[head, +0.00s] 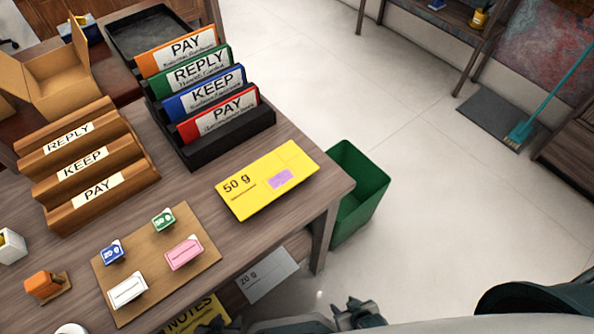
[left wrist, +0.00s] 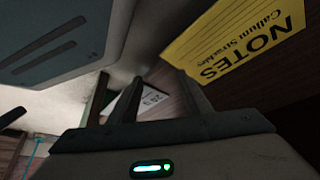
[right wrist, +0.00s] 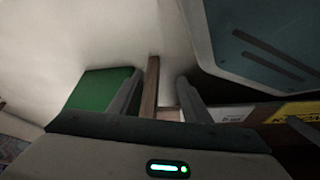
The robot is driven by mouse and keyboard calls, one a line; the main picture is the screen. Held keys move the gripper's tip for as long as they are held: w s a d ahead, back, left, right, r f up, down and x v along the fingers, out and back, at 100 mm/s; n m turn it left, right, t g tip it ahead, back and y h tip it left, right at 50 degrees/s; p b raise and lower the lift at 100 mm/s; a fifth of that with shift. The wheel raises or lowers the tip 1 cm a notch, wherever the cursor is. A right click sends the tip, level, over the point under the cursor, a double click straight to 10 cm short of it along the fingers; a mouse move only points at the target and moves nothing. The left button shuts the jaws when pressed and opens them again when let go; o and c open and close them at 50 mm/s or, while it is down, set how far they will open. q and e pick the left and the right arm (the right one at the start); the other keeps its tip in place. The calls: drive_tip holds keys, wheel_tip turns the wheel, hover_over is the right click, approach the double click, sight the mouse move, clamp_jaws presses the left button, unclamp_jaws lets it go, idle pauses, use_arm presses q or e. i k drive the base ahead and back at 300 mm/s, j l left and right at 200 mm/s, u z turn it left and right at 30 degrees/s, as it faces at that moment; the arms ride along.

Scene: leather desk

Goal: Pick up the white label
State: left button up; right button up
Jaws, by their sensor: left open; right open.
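The white label (head: 128,290) stands on the brown board (head: 205,233) at the front left of the desk. A pink label (head: 184,252), a blue label (head: 112,252) and a green label (head: 163,220) stand on the same board. My left gripper (head: 215,322) is at the bottom edge of the head view, right of the white label and apart from it. Its open, empty fingers show in the left wrist view (left wrist: 145,97). My right gripper (head: 357,312) is farther right, off the desk. It is open and empty in the right wrist view (right wrist: 159,97). Neither wrist view shows the white label.
A yellow 50 g envelope (head: 285,165) lies near the desk's right edge. A black sorter (head: 240,137) and a wooden sorter (head: 140,180) stand behind the board. A green bin (head: 362,185) is beside the desk. A yellow NOTES envelope (head: 197,318) and a 20 g envelope (head: 268,275) lie below the desktop.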

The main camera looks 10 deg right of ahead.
sight(129, 290)
drive_tip(key=u, duration=1.45)
